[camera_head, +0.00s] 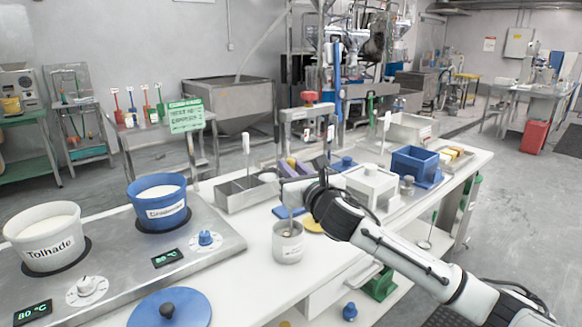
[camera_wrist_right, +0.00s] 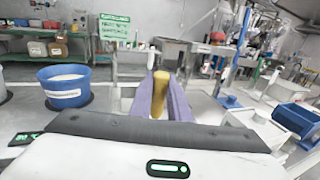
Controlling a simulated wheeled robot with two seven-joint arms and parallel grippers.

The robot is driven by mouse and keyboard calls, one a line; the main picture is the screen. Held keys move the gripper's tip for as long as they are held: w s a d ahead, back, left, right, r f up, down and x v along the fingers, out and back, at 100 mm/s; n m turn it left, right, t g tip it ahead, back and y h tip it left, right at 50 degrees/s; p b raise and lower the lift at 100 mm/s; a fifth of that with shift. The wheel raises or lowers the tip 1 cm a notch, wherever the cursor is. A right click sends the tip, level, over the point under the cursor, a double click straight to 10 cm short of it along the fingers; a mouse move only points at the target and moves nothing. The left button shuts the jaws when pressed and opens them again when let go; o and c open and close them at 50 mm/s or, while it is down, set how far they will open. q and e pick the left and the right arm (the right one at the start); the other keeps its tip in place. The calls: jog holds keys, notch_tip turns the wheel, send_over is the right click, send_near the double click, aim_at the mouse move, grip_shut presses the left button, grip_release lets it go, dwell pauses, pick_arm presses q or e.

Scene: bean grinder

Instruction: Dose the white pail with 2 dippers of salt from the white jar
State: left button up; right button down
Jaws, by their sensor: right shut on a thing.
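The white pail (camera_head: 45,240), labelled "Tolhade", stands on the left heating plate with pale contents; its edge shows at the left of the right wrist view. My right gripper (camera_head: 292,165) is over the middle of the table, to the right of both pails. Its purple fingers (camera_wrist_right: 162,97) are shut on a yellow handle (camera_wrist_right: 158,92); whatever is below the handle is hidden. A small whitish jar (camera_head: 288,247) with an unreadable label stands on the table in front of my right gripper. A thin upright piece shows at its mouth. My left gripper is not in view.
A blue pail (camera_head: 158,213) with pale contents stands on the second plate; it also shows in the right wrist view (camera_wrist_right: 64,92). A blue lid (camera_head: 170,308) lies in front. A steel tray (camera_head: 240,196), white box (camera_head: 370,186) and blue bin (camera_head: 414,163) crowd the back and right.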

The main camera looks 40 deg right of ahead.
notch_tip(320, 180, up, 3)
jog(key=shift+f+p, duration=0.15)
jog(key=shift+p, duration=1)
notch_tip(320, 180, up, 3)
jog(key=p, duration=0.3)
jog(key=shift+r+p, duration=0.6)
jog(key=shift+r, duration=0.65)
jog(key=shift+f, duration=0.1)
